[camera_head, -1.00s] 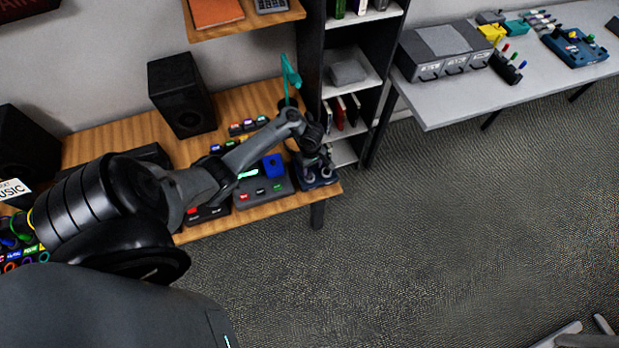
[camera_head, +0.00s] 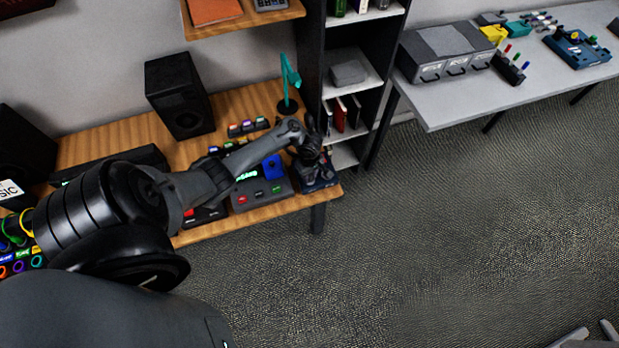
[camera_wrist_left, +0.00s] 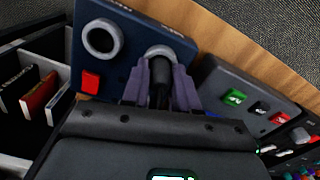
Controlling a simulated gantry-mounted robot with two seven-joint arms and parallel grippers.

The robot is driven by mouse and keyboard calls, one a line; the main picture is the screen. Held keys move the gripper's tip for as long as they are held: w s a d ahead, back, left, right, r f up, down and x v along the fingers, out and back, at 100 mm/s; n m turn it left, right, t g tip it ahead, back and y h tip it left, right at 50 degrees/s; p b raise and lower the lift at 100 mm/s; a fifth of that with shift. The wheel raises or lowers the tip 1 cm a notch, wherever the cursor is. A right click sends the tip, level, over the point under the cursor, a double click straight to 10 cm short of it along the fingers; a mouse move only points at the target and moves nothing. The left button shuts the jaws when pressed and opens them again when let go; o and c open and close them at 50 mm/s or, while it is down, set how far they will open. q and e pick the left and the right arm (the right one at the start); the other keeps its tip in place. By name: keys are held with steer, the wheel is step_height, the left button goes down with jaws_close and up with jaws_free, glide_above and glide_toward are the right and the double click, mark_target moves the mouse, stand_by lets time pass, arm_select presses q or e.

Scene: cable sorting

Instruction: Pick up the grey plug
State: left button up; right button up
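In the left wrist view a black cylinder (camera_wrist_left: 160,82), likely the plug body, stands at a grey ring (camera_wrist_left: 163,53) on a dark blue box (camera_wrist_left: 120,62). My left gripper (camera_wrist_left: 160,75) has a purple-grey finger on each side of it. I cannot tell whether the fingers touch it. In the head view my left gripper (camera_head: 312,165) reaches down over the dark blue box (camera_head: 325,180) at the right end of the wooden desk, hiding most of it.
A second grey ring (camera_wrist_left: 102,38) and a red button (camera_wrist_left: 90,81) sit on the box. A grey box with coloured buttons (camera_wrist_left: 250,100) stands beside it. A teal stand (camera_head: 287,85) is behind on the desk, and a shelf unit (camera_head: 352,75) stands to the right.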

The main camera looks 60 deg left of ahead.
arm_select(q)
jaws_close()
arm_select(e)
steer(key=shift+a, duration=0.1)
